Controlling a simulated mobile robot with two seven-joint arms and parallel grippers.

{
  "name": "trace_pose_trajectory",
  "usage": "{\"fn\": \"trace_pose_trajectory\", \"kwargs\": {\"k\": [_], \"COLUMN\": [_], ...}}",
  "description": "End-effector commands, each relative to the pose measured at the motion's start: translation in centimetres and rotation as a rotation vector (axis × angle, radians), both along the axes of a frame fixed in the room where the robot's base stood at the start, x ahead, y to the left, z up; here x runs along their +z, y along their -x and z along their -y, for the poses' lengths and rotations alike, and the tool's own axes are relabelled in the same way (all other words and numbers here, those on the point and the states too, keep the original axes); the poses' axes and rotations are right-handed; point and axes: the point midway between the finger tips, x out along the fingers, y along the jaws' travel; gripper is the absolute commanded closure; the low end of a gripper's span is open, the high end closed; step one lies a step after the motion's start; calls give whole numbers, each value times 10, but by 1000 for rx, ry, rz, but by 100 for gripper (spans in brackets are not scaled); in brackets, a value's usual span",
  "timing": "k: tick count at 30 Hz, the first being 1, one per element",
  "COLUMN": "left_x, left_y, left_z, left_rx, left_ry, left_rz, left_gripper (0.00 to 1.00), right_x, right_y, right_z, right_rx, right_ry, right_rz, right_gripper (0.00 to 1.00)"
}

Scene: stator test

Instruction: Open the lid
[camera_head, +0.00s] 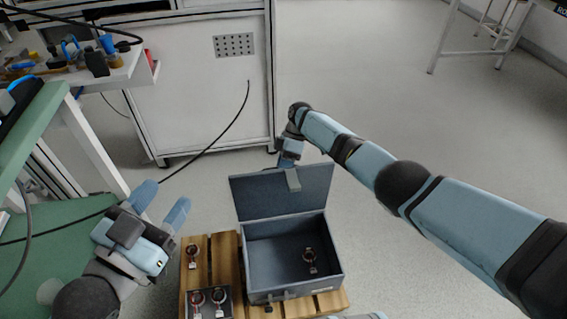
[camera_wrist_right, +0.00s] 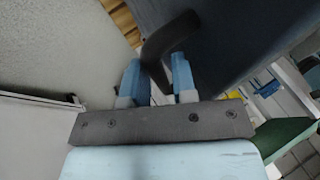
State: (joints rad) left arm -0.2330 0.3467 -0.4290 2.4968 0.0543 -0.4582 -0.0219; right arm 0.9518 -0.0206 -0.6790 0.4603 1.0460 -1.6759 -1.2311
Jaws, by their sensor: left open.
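The grey-blue toolbox (camera_head: 252,255) stands on a wooden pallet, and its lid (camera_head: 272,193) is raised, close to upright at the far side. My right gripper (camera_head: 284,164) is behind the lid, its fingertips partly hidden by it in the head view. In the right wrist view, my right gripper (camera_wrist_right: 157,82) has a dark handle (camera_wrist_right: 168,38) between its fingers, close against both. The outer face of the lid (camera_wrist_right: 225,35) is beside it. My left gripper (camera_head: 161,205) is open and empty, left of the box and apart from it.
One small dark part with a reddish ring (camera_head: 310,258) is inside the box. Several similar parts sit on the pallet (camera_head: 226,252) at left, some in a dark tray (camera_head: 211,316). A white cabinet (camera_head: 190,90) stands behind, with a cable hanging down. Floor at right is free.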

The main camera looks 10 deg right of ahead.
Motion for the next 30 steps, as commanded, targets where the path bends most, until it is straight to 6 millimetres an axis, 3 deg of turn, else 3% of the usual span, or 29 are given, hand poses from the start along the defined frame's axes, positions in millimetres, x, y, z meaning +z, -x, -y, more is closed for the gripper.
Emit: {"fn": "trace_pose_trajectory", "kwargs": {"k": [14,21,30], "left_x": [2,4,-8], "left_y": [-1,1,5], "left_z": [1,2,4], "left_rx": [3,-3,-3], "left_ry": [13,28,46], "left_rz": [-8,-52,-94], "left_gripper": [48,48,48], "right_x": [12,52,100], "right_y": [-6,-27,-53], "right_z": [2,19,42], "right_rx": [-3,-4,-4], "right_ry": [-4,-5,-2], "right_rz": [6,7,4], "right_gripper": [60,60,60]}}
